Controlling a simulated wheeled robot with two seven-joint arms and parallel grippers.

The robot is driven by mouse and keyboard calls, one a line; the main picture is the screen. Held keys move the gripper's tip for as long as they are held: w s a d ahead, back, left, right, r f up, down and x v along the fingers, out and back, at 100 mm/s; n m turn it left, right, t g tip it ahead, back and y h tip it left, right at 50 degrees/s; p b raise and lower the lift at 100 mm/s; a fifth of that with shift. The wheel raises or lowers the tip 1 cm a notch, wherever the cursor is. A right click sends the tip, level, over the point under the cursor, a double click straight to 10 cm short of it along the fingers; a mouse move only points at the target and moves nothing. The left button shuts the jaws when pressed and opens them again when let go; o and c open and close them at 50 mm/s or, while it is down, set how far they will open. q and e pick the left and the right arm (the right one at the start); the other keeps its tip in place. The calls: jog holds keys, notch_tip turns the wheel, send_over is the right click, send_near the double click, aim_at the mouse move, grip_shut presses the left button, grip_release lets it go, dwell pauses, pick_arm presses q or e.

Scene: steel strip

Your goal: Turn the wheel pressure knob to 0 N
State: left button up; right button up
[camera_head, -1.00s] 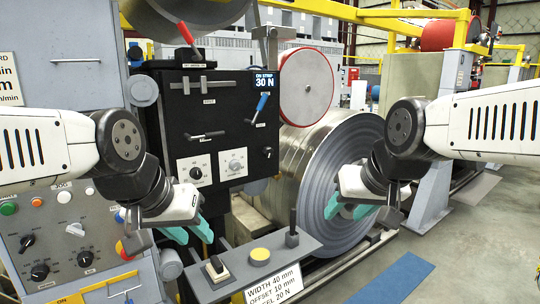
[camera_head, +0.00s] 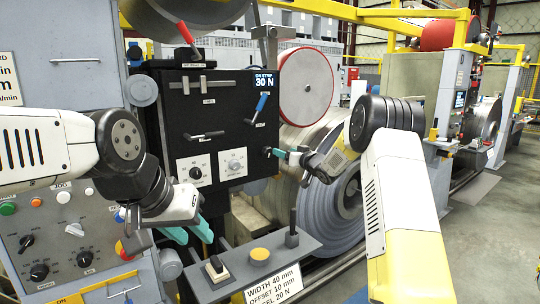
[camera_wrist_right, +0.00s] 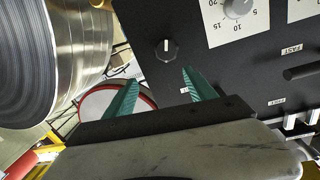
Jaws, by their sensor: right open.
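The black control panel (camera_head: 180,120) shows "ON STRIP 30 N" on its display (camera_head: 264,82). A small black knob (camera_head: 267,151) with a white pointer mark sits at the panel's right edge; it also shows in the right wrist view (camera_wrist_right: 167,48). I cannot read its label. A white dial with a grey knob (camera_head: 234,162) is left of it, and another white dial plate (camera_head: 195,169) further left. My right gripper (camera_head: 279,154) is open, its fingertips close to the small knob; nothing is between its fingers (camera_wrist_right: 160,80). My left gripper (camera_head: 188,231) is open and empty below the panel.
A red-rimmed wheel (camera_head: 306,87) and a large steel coil (camera_head: 340,210) stand right of the panel, close to my right arm. Levers (camera_head: 261,103) stick out of the panel. A grey shelf (camera_head: 255,268) with a yellow button and a handle is below.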

aim_at(270, 153)
jog(key=shift+n+y, duration=0.4)
jog(key=shift+y, duration=0.4)
jog(key=w+a+f, duration=0.1)
jog(key=w+a, duration=0.1)
jog(key=w+a+f, duration=0.1)
jog(key=w+a, duration=0.3)
jog(key=w, duration=0.1)
jog(key=shift+a+f, duration=0.2)
jog(key=shift+f, duration=0.2)
jog(key=c, duration=1.4)
